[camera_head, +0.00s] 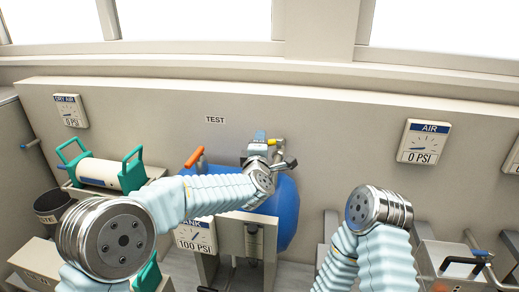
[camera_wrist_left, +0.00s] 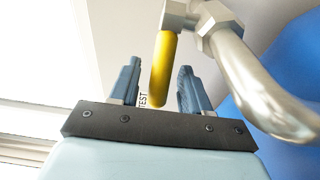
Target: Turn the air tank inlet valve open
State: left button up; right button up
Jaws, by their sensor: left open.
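The blue air tank (camera_head: 287,205) stands against the back wall, partly hidden behind my left arm. A valve with a yellow handle (camera_head: 275,142) is at its top. My left gripper (camera_head: 261,135) is at this valve. In the left wrist view, the yellow handle (camera_wrist_left: 160,70) stands between the two blue fingers of the open left gripper (camera_wrist_left: 159,88), with visible gaps on both sides. A metal fitting and bent pipe (camera_wrist_left: 255,90) join the handle's upper end. My right arm shows at the right, but its gripper is not visible.
An orange handle (camera_head: 194,157) is left of the tank top. A tank gauge (camera_head: 196,236) reads 100 PSI, and the air gauge (camera_head: 424,142) reads 0 PSI. A green-handled cylinder (camera_head: 100,172) is at the left. The wall above the tank is clear around the TEST label (camera_head: 215,119).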

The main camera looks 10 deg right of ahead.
pick_arm(q)
jog(key=b+v, duration=0.3)
jog(key=v, duration=1)
jog(key=shift+s, duration=0.35)
jog(key=shift+a, duration=0.1)
